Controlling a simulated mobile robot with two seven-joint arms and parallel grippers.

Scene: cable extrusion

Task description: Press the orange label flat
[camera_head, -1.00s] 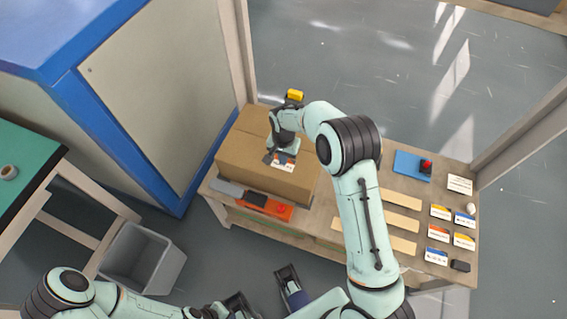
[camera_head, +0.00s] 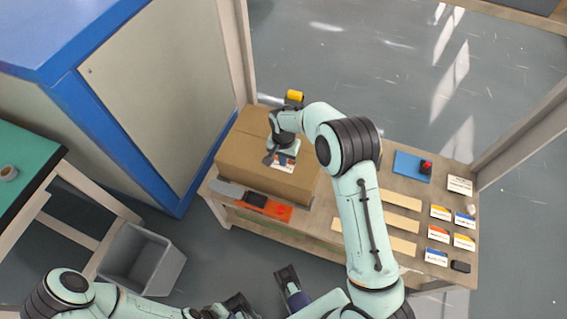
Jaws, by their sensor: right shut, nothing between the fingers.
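The orange label (camera_head: 284,168) lies on the top of a brown cardboard box (camera_head: 245,156), near its front edge. Only a white part with orange and dark marks shows; my right gripper covers the rest. My right gripper (camera_head: 273,160) is shut and empty, with its fingers down at the label. I cannot tell how firmly it touches the label or whether all label edges lie flat. My left arm is at the bottom left, and its gripper (camera_head: 238,304) is low at the bottom edge, away from the box; its jaw state is unclear.
The box stands on a wooden bench. An orange and grey tool (camera_head: 265,206) lies in front of it. A grey bin (camera_head: 142,262) stands on the floor at left.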

